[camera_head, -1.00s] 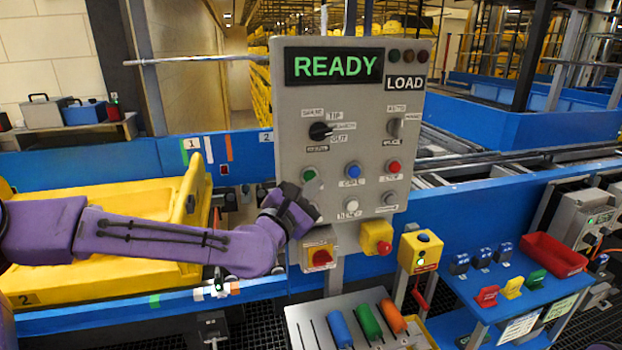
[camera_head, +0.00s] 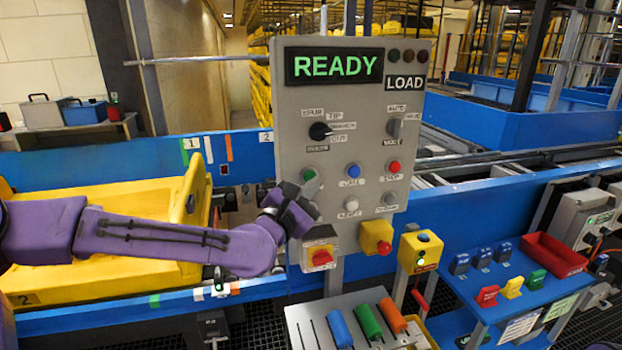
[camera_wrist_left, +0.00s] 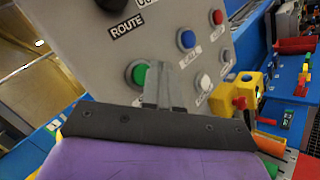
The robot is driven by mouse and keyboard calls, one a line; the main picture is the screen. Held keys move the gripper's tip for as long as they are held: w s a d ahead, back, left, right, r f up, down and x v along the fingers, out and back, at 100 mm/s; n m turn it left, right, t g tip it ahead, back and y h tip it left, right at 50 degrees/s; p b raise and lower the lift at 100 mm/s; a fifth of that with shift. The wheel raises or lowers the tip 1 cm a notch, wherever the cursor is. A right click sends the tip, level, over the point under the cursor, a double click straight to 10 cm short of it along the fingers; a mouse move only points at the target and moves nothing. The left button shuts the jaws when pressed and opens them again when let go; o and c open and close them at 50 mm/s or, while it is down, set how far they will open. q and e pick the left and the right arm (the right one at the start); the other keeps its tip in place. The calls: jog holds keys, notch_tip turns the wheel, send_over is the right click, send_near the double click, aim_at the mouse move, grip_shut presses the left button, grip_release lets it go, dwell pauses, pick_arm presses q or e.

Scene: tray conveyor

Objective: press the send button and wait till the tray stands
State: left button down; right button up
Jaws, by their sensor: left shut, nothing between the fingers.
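The grey control panel (camera_head: 350,110) stands upright in the middle of the head view, its display reading READY, with LOAD beside it. A green button (camera_head: 309,175) is at its left edge; it also shows in the left wrist view (camera_wrist_left: 137,73). Its label is hidden, so I cannot read whether it is the send button. My left gripper (camera_head: 311,191) is shut and empty, its fingertips just beside and below the green button; I cannot tell if they touch it. The yellow tray (camera_head: 100,205) sits on the conveyor at left, partly behind my left arm. My right gripper is out of view.
Blue (camera_head: 353,169), red (camera_head: 394,167) and white (camera_head: 351,203) buttons are close by on the panel. A red switch (camera_head: 322,257) and a yellow box with a red button (camera_head: 383,247) sit below. A blue side table (camera_head: 500,307) stands at right.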

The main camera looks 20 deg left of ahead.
pick_arm(q)
jog(key=shift+w+a, duration=0.2)
jog(key=shift+w, duration=0.15)
jog(key=shift+w+a, duration=0.3)
jog(key=shift+w, duration=0.1)
dwell(0.8)
jog(key=shift+s+d, duration=0.1)
jog(key=shift+s+d+b, duration=0.35)
jog(key=shift+s+d, duration=0.05)
jog(key=shift+s, duration=0.3)
